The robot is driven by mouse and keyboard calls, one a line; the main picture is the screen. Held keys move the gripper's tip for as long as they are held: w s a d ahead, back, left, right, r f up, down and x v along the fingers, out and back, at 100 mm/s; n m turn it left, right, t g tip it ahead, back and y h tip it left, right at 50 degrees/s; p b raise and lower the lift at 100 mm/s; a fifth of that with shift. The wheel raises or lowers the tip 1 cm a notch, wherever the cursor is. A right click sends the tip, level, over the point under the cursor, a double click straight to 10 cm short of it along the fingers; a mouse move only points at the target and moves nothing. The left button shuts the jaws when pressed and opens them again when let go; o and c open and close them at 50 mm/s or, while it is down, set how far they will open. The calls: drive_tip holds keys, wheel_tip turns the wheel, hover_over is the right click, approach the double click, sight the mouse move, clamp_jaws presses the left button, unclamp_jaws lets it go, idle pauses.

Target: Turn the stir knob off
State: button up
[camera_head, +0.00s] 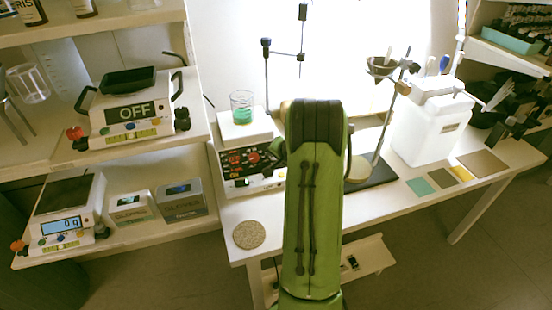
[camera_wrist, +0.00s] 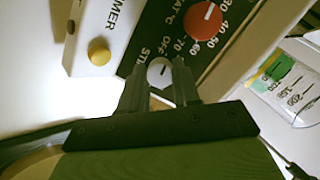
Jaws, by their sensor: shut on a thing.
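The stir knob (camera_wrist: 159,72) is a small light-grey dial with a pointer line, on the dark panel beside the "STI" lettering in the wrist view. My gripper (camera_wrist: 160,82) has one dark finger on each side of it and is shut on it. In the head view the hot-plate stirrer (camera_head: 236,163) stands on the white table, its dark panel facing forward. My green arm hides part of that view, and I cannot make out the stir knob there.
A red temperature knob (camera_wrist: 203,21) and a yellow button (camera_wrist: 99,51) sit near the stir knob. A beaker of green liquid (camera_head: 242,107) stands on the stirrer. A round cork-like mat (camera_head: 249,234) lies in front, and a white container (camera_head: 430,130) stands to the right.

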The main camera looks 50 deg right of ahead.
drive_tip(key=shift+n, duration=0.5)
drive_tip(key=o, duration=1.1)
drive_tip(key=shift+c, duration=0.2)
drive_tip(key=p+v, duration=0.3)
drive_tip(key=v, duration=1.2)
drive_tip(key=shift+s+r, duration=0.2)
drive_tip(key=shift+r, duration=0.15)
drive_tip(key=shift+a, duration=0.1)
